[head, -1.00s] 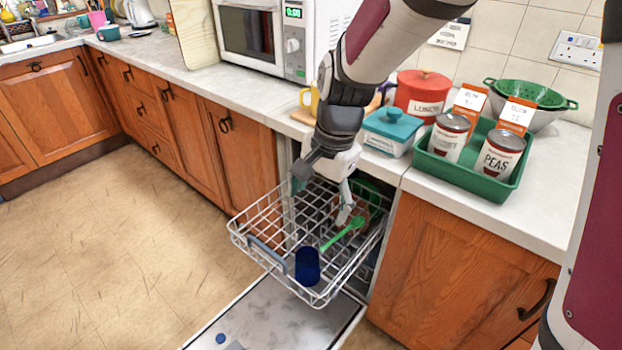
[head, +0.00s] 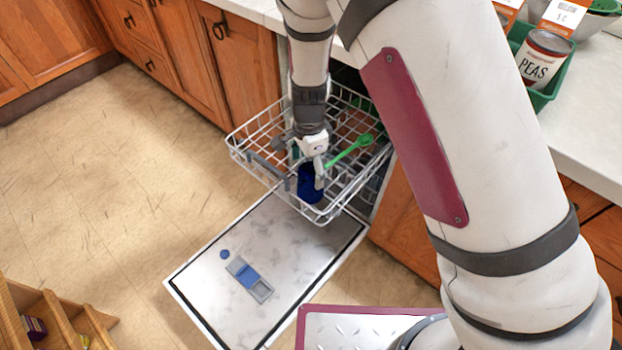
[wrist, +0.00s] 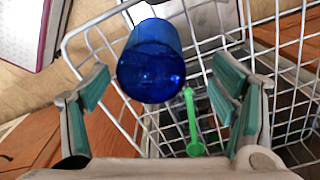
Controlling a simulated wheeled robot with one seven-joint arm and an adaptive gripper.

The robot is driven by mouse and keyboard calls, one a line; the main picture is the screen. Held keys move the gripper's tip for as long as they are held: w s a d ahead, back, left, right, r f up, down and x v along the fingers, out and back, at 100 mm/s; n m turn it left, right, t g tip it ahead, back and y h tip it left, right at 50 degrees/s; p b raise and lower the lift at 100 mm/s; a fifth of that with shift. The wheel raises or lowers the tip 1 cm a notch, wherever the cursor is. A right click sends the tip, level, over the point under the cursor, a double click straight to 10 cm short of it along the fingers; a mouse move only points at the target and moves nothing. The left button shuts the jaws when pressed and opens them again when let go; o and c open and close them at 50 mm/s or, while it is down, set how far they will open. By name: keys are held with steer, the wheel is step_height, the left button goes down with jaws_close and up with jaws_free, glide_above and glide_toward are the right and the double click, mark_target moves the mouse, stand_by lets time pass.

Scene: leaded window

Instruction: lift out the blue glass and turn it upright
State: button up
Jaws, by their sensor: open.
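The blue glass (head: 309,188) is in the front part of the wire dishwasher rack (head: 262,172), partly hidden by my gripper in the head view. In the wrist view the blue glass (wrist: 150,62) shows its round base towards the camera, so it seems to stand upside down. My gripper (head: 309,172) is over the glass. In the wrist view my gripper (wrist: 160,84) is open, one green-padded finger on each side. The glass lies between and slightly beyond the fingertips, with gaps on both sides.
A green spoon (head: 350,150) lies in the rack close to the glass; it also shows in the wrist view (wrist: 191,122). The lowered dishwasher door (head: 300,258) is below, with a blue-and-grey dispenser (head: 248,279). A counter with a can (head: 543,58) is at right. Open floor lies left.

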steer(key=shift+s+d+f+b, duration=0.1)
steer(key=shift+f+b, duration=0.15)
steer(key=shift+f, duration=0.9)
steer(key=shift+s+f+b, duration=0.15)
steer(key=shift+f+b, duration=0.15)
steer(key=shift+f, duration=0.85)
steer(key=shift+s+d+f+b, duration=0.1)
steer(key=shift+f+b, duration=0.15)
steer(key=shift+f, duration=0.9)
steer(key=c, duration=1.4)
steer(key=shift+r, duration=0.1)
